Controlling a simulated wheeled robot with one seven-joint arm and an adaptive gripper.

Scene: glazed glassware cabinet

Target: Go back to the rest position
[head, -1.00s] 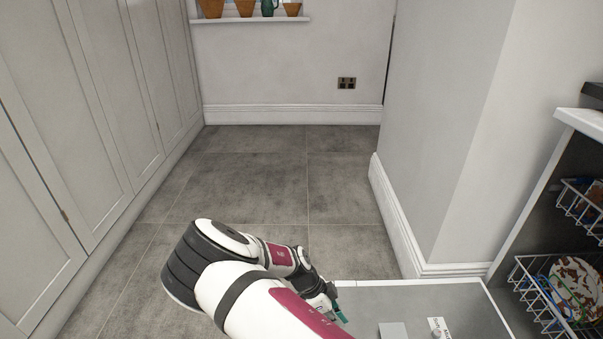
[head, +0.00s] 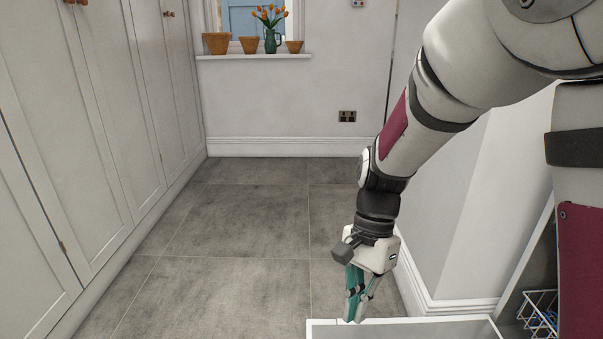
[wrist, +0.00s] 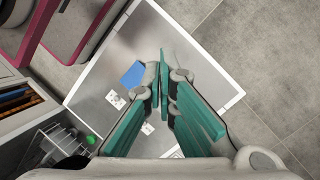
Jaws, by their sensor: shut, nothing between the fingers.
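My gripper (head: 356,308) hangs from my arm in the right half of the head view, with its teal fingers pointing down. In the wrist view the fingers of my gripper (wrist: 165,78) meet at their tips, with nothing between them. Below it is a grey, white-edged top surface (wrist: 190,55), part of my own body as far as I can tell. The fingers look apart from that surface.
White panelled cupboards (head: 85,150) line the left side. Tiled floor (head: 235,225) lies clear in the middle. A wall corner (head: 450,215) stands at the right, and a wire basket (head: 540,312) shows beside it. Terracotta pots (head: 217,43) and a vase of tulips (head: 271,40) stand on the sill.

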